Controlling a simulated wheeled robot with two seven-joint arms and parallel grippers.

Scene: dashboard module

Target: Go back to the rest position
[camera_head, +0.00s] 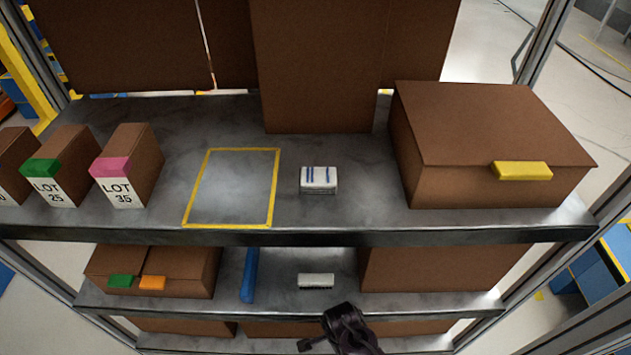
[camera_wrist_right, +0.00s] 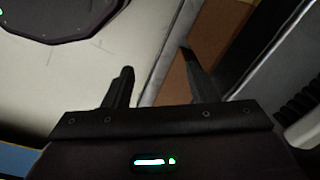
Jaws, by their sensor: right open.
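My right gripper (camera_wrist_right: 156,60) is open and empty in the right wrist view. Its two dark fingers stand apart, with pale floor and a brown surface behind them. A dark part of one of my arms (camera_head: 347,328) shows at the bottom of the head view, in front of the lower shelf; I cannot tell which arm it belongs to. My left gripper is not clearly in view.
The grey upper shelf (camera_head: 350,222) holds LOT boxes (camera_head: 125,170), a yellow-outlined empty area (camera_head: 232,188), a small white block with blue stripes (camera_head: 318,180) and a large brown box (camera_head: 490,145). The lower shelf (camera_head: 330,302) holds brown boxes, a blue item and another white block (camera_head: 316,281).

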